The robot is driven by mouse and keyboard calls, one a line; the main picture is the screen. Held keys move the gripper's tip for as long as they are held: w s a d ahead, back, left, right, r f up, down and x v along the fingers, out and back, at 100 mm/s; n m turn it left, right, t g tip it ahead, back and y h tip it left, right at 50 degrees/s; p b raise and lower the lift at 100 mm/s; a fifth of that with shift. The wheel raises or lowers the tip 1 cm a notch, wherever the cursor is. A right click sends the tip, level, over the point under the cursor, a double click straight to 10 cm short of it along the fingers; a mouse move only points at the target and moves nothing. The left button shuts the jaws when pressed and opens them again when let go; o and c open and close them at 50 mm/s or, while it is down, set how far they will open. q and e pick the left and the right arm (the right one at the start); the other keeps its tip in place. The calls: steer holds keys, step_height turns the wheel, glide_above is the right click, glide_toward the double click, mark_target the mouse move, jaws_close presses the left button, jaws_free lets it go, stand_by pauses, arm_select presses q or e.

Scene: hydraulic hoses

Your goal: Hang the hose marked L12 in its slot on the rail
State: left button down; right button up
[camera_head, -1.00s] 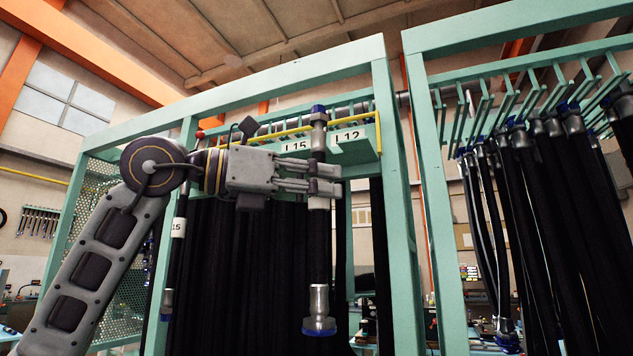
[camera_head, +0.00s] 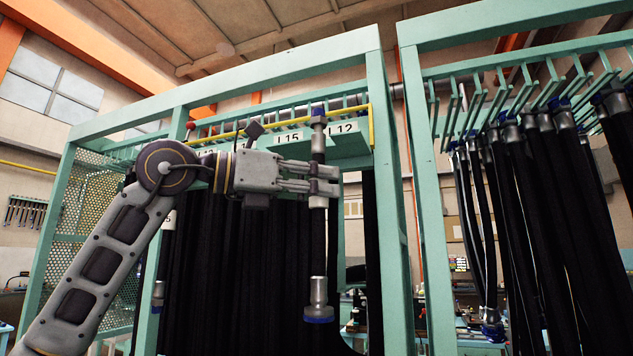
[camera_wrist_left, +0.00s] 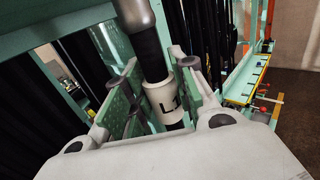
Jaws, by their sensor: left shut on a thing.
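My left gripper (camera_head: 322,187) is shut on a black hose (camera_head: 318,245) near its upper end. The hose hangs upright, with metal fittings and blue ends above and below. In the left wrist view the hose's white label (camera_wrist_left: 168,100) shows between the fingers; only "L" and part of a digit can be read. In the head view the upper fitting (camera_head: 318,137) stands in front of the rail, between the rail's L15 label (camera_head: 288,138) and its L12 label (camera_head: 343,128). Whether it touches the rail or a slot cannot be told. My right gripper is out of view.
A green rack frame (camera_head: 391,190) surrounds the rail, with a post to the right of the held hose. A yellow bar (camera_head: 250,131) runs along the rail. Several black hoses (camera_head: 240,265) hang behind and left. A second rack (camera_head: 520,50) with hanging hoses stands right.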

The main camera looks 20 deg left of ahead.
arm_select(q)
steer(key=shift+w, duration=0.75)
steer(key=w+p, duration=0.1)
steer(key=w, duration=0.3)
steer(key=shift+w+f, duration=0.15)
steer(key=shift+f, duration=0.05)
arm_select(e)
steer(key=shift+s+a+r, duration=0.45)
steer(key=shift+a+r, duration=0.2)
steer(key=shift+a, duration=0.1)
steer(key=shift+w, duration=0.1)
arm_select(q)
steer(key=c, duration=1.2)
jaws_free()
steer(key=shift+o, duration=0.5)
steer(key=shift+d, duration=0.1)
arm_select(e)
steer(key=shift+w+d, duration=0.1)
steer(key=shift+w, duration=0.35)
